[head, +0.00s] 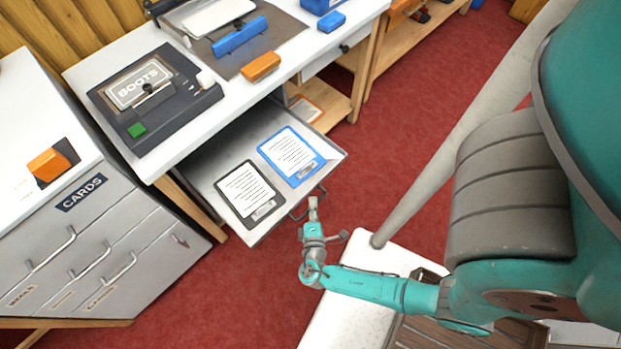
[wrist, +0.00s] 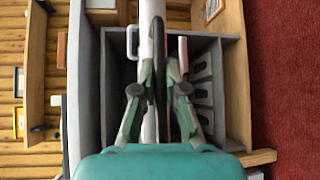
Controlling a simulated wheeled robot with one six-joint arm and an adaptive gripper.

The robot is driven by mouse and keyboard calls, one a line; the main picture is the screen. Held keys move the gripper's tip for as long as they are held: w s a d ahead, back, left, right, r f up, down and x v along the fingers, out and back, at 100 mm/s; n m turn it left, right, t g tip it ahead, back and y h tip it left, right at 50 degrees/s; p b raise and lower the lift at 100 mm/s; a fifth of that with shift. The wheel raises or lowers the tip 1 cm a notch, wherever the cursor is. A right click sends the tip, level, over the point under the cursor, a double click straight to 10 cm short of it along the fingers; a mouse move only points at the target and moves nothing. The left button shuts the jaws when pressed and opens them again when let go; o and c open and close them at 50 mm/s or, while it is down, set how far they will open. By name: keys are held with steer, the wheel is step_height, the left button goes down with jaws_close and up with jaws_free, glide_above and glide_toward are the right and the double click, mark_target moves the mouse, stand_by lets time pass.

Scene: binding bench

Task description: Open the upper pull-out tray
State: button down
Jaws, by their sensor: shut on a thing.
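The pull-out tray (head: 232,150) is grey and stands well out from under the white bench. A black-framed card (head: 249,194) and a blue-framed card (head: 291,156) lie side by side in it. Its dark bar handle (head: 297,215) is on the front edge. My gripper (head: 313,204) is at this handle, shut on it. In the wrist view my gripper (wrist: 159,88) has its two fingers closed in on the upright dark handle, in front of the pale tray edge. The fingers partly hide the handle.
A dark press marked BOOTS (head: 150,95) and an orange block (head: 261,66) stand on the bench (head: 225,95). A grey CARDS cabinet (head: 95,235) with handles stands at left. A wooden lower shelf (head: 335,105) is under the bench.

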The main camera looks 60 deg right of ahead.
steer(key=c, duration=1.2)
jaws_free()
steer(key=shift+a, duration=0.15)
steer(key=v, duration=1.1)
steer(key=shift+s+a, duration=0.25)
steer(key=shift+a, duration=0.05)
